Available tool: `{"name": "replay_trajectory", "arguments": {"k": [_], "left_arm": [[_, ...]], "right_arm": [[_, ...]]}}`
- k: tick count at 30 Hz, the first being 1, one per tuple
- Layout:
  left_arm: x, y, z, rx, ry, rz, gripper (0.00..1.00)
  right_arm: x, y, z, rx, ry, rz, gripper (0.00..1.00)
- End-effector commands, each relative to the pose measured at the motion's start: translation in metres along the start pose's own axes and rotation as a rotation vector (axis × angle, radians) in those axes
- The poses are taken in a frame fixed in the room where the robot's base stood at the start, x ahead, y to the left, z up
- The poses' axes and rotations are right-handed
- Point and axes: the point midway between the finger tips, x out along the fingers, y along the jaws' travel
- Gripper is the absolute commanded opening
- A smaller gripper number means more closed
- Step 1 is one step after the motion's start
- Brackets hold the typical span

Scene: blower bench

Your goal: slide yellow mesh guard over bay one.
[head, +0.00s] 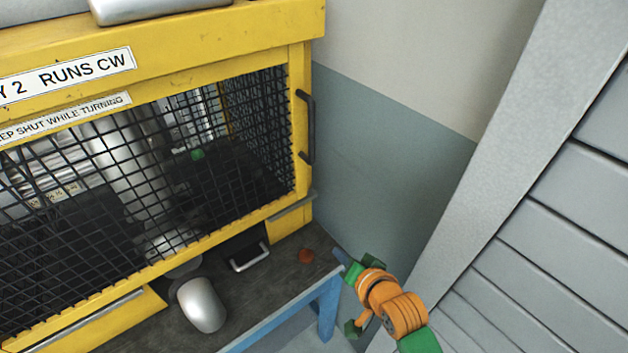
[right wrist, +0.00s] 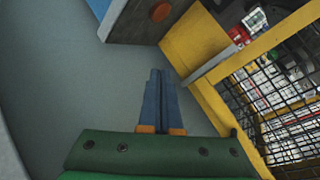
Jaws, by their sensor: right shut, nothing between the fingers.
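A yellow-framed guard with black mesh (head: 150,160) covers the front of a yellow cabinet in the head view. The label above it ends in "Y 2 RUNS CW"; no bay one label shows. A dark upright handle (head: 306,128) is on the guard's right side. My right gripper (head: 340,257) is shut and empty, low and to the right of the cabinet, near the bench corner. In the right wrist view its blue fingers (right wrist: 158,75) are together, with the yellow frame and mesh (right wrist: 285,125) to the right, apart from them. My left gripper is not in view.
The dark bench top (head: 150,330) has a blue edge and leg (head: 328,305). A grey rounded body (head: 202,305), a small handle (head: 250,257) and a red-brown round thing (head: 306,256) are at the cabinet's foot. A grey slatted panel (head: 560,230) stands at right.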

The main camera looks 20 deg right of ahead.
Motion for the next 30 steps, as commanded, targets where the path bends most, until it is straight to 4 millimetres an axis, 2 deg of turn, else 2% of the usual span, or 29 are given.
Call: {"name": "replay_trajectory", "arguments": {"k": [1, 4, 6, 9, 14, 25, 27, 30], "left_arm": [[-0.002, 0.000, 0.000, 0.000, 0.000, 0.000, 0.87], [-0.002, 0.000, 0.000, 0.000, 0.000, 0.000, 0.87], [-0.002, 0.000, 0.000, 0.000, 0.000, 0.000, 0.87], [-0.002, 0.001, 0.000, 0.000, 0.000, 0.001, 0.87], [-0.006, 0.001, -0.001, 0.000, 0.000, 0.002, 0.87], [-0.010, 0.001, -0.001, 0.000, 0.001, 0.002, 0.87], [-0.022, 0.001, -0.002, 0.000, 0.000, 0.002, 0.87], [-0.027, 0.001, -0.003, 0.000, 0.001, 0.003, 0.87]], "right_arm": [[0.003, -0.021, -0.028, 0.154, 0.088, -0.091, 0.00], [0.003, -0.055, -0.077, 0.474, 0.222, -0.302, 0.00], [-0.002, -0.070, -0.102, 0.634, 0.271, -0.426, 0.00], [-0.006, -0.081, -0.120, 0.749, 0.296, -0.524, 0.00], [0.009, -0.090, -0.132, 0.765, 0.299, -0.538, 0.00], [0.076, -0.117, -0.166, 0.761, 0.297, -0.535, 0.00], [0.071, -0.127, -0.156, 0.767, 0.292, -0.533, 0.00], [0.068, -0.134, -0.143, 0.766, 0.293, -0.532, 0.00]]}}
